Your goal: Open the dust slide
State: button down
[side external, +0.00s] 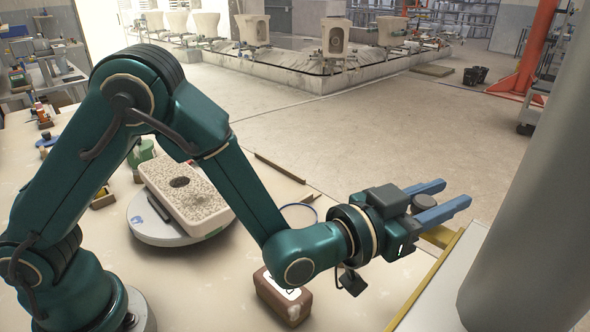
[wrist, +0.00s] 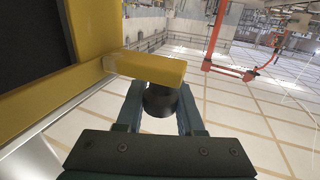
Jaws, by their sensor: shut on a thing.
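My gripper (side external: 451,196) reaches past the right side of the workbench, with its two blue fingers pointing right. In the wrist view, the dark knob (wrist: 160,99) shows between the fingers, close to the end of a yellow bar (wrist: 146,68). The bar juts from a yellow frame (wrist: 85,45) beside a dark panel (wrist: 30,35), which may be the dust slide. In the side view, the yellow bar (side external: 440,236) is partly hidden behind my gripper. The slide's position cannot be told.
A speckled basin (side external: 180,192) lies on a round turntable (side external: 150,230) on the workbench. A brown block (side external: 283,298) lies below my forearm. A thick grey column (side external: 525,190) stands at the right. Open floor (side external: 390,130) lies beyond the bench.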

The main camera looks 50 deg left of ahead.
aim_at(416, 208)
jog(key=c, duration=0.8)
grip_release()
jog(key=shift+s, duration=0.1)
jog(key=shift+v, duration=2.4)
